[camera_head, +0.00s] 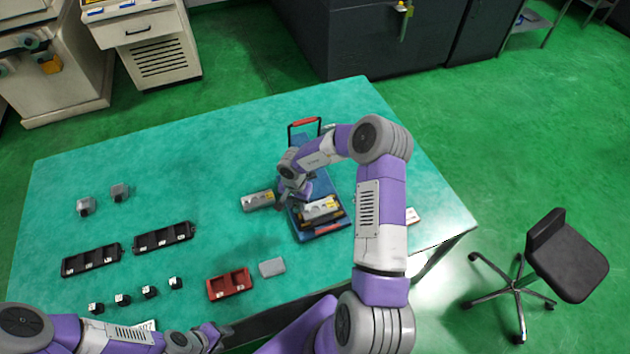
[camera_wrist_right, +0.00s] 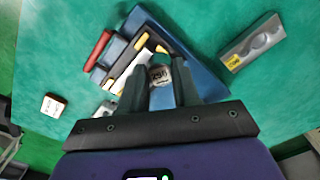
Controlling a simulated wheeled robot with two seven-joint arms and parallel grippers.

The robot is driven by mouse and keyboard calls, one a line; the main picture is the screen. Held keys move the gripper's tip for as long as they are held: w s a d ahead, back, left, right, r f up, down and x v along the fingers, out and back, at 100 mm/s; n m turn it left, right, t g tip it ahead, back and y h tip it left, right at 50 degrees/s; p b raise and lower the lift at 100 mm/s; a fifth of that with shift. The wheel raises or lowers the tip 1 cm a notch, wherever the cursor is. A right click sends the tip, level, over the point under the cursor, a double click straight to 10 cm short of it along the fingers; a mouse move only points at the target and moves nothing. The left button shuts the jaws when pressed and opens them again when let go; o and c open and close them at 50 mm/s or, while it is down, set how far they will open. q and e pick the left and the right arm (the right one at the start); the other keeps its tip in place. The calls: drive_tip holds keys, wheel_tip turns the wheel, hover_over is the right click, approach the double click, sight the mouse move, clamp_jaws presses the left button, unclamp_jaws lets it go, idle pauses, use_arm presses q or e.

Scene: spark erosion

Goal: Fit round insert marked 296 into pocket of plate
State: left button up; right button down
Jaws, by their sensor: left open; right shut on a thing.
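The round insert marked 296 (camera_wrist_right: 159,73) is a small grey-metal piece between the fingertips of my right gripper (camera_wrist_right: 160,88) in the right wrist view. In the head view my right gripper (camera_head: 297,190) is over the blue case; the insert cannot be made out there. A grey plate with round pockets and a yellow label (camera_wrist_right: 250,44) lies on the table beside the case, apart from the gripper; it also shows in the head view (camera_head: 258,200). My left gripper (camera_head: 212,334) is open and empty at the table's front edge.
The blue case (camera_head: 334,229) has a red handle and holds a similar labelled block (camera_head: 320,210). Black trays (camera_head: 163,237), a red tray (camera_head: 230,284), a grey block (camera_head: 272,267) and small black pieces stand left and front. Bare table lies left of the plate.

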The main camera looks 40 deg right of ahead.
use_arm(q)
wheel_tip(320, 180, up, 6)
drive_tip(key=p, duration=0.4)
use_arm(e)
drive_tip(key=d+m, duration=0.4)
drive_tip(key=d, duration=0.3)
drive_tip(key=f+b, duration=0.1)
drive_tip(key=b, duration=0.1)
drive_tip(key=f+b, duration=0.4)
drive_tip(key=shift+s+a+f, duration=0.1)
drive_tip(key=shift+s+f, duration=0.15)
drive_tip(key=shift+s, duration=0.1)
drive_tip(key=shift+f, duration=0.25)
use_arm(q)
wheel_tip(320, 180, down, 7)
drive_tip(key=shift+r, duration=0.2)
use_arm(e)
drive_tip(key=shift+f, duration=0.5)
drive_tip(key=shift+f, duration=0.2)
drive_tip(key=c, duration=0.7)
unclamp_jaws()
drive_tip(key=shift+c, duration=0.2)
